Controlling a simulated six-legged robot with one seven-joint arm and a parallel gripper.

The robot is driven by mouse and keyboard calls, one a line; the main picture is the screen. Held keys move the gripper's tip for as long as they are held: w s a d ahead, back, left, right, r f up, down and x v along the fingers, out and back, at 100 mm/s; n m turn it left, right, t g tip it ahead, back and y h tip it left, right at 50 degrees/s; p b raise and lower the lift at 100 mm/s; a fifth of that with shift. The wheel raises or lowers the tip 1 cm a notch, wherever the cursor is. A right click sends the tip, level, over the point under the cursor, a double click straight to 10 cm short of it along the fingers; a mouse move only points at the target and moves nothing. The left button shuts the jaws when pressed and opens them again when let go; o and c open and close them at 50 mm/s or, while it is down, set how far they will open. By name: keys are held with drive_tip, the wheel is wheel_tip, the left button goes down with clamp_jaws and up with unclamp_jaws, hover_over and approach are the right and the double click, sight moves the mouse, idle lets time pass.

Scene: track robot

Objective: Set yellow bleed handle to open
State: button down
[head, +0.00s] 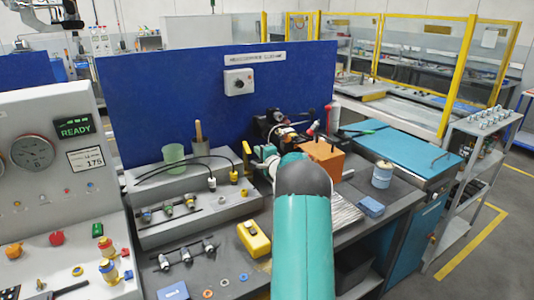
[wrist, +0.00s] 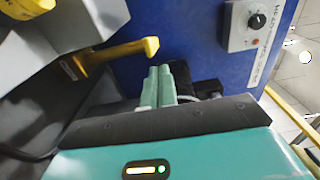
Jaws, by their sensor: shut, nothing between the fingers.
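The yellow bleed handle (wrist: 112,52) shows in the wrist view as a bar with a bent end, running from a mount at the left toward the picture's middle. It also seems to be the small upright yellow piece (head: 246,150) in the head view, beside my gripper. My gripper (wrist: 159,72) has its two pale green fingers together with nothing between them. The fingertips are just below the handle's bent end in the wrist view; I cannot tell whether they touch it. In the head view my arm hides most of the gripper.
A blue panel (head: 200,90) with a rotary switch (head: 238,81) stands behind the bench. An orange block (head: 323,158) is right of my arm. Black cables (head: 180,165), a green cup (head: 174,155) and a yellow box (head: 253,238) are to the left. A gauge panel (head: 50,170) stands far left.

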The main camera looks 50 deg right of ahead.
drive_tip(key=shift+w+a+f, duration=0.1)
drive_tip(key=shift+w+a, duration=0.15)
drive_tip(key=shift+a, duration=0.1)
drive_tip(key=shift+a, duration=0.1)
drive_tip(key=shift+w+a+m+h, duration=0.1)
drive_tip(key=shift+a+m+h, duration=0.15)
drive_tip(key=shift+h, duration=0.25)
